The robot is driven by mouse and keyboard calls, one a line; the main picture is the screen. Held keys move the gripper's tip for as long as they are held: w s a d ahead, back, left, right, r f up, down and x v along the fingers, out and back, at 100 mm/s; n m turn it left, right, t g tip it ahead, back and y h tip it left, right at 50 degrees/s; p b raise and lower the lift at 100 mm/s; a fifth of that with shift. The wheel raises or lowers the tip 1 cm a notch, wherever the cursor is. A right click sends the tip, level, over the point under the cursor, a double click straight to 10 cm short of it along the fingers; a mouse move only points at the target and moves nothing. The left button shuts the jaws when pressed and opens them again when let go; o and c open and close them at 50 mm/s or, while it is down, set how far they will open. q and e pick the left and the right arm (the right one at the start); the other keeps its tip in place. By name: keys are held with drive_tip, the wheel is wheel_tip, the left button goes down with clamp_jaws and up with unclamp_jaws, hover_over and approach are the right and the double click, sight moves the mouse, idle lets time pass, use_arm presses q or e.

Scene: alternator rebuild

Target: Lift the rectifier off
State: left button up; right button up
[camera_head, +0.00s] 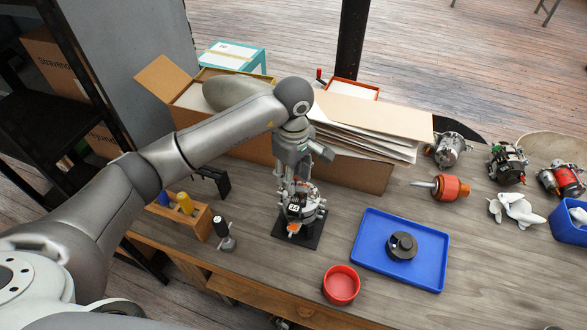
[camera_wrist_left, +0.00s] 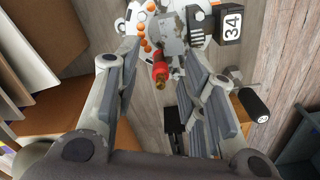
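The opened alternator (camera_head: 303,213) stands on a dark square base on the bench. In the left wrist view its top (camera_wrist_left: 145,22) shows orange spots, a grey plate-like part (camera_wrist_left: 173,40) that may be the rectifier, and a red terminal (camera_wrist_left: 160,70). I cannot tell the rectifier's outline for sure. My left gripper (camera_head: 292,180) points down at the alternator from above. In the left wrist view its two fingers (camera_wrist_left: 160,55) stand apart with the grey part and red terminal between them; contact is unclear. My right gripper is not in view.
A blue tray (camera_head: 372,265) holds a black round part (camera_head: 402,246). A red bowl (camera_head: 341,285) stands near the front edge. A wooden tool holder (camera_head: 185,218) and a black-handled tool (camera_head: 222,230) are at left. Cardboard boxes (camera_head: 360,170) stand close behind the alternator.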

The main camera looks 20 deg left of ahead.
use_arm(q)
clamp_jaws()
drive_tip(key=shift+r, duration=0.4)
idle(1.0)
drive_tip(key=shift+r, duration=0.45)
drive_tip(key=shift+r+p, duration=0.4)
drive_tip(key=shift+r, duration=0.75)
